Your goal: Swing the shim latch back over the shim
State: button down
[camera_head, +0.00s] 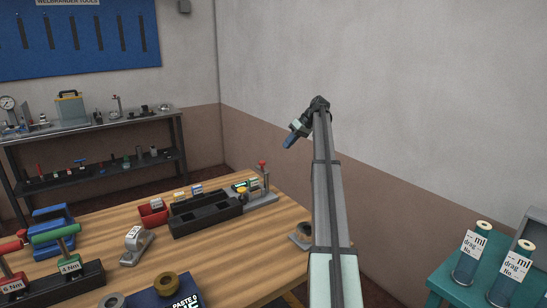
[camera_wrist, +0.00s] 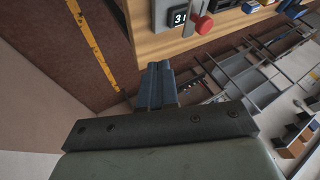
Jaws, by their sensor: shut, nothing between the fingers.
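My gripper (camera_head: 289,141) is raised in the air above the back right of the wooden table, well apart from everything on it. In the wrist view its two blue fingers (camera_wrist: 163,84) are together with nothing between them. A grey fixture with an upright red-knobbed post (camera_head: 262,168) stands at the table's far right. Its red knob (camera_wrist: 203,24) shows in the wrist view beside a dark block marked with digits (camera_wrist: 179,16). I cannot make out the shim or the shim latch for certain at this size.
Torque tools (camera_head: 65,262) stand at the left. A teal side table (camera_head: 455,290) holds tubes at the right. Bare wood (camera_head: 235,262) is free in front.

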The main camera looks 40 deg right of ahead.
aim_at(262, 166)
jog(key=w+a+f, duration=0.3)
jog(key=a+f, duration=0.4)
jog(key=a, duration=0.1)
jog(key=shift+w+a+f, duration=0.3)
jog(key=shift+f, duration=0.1)
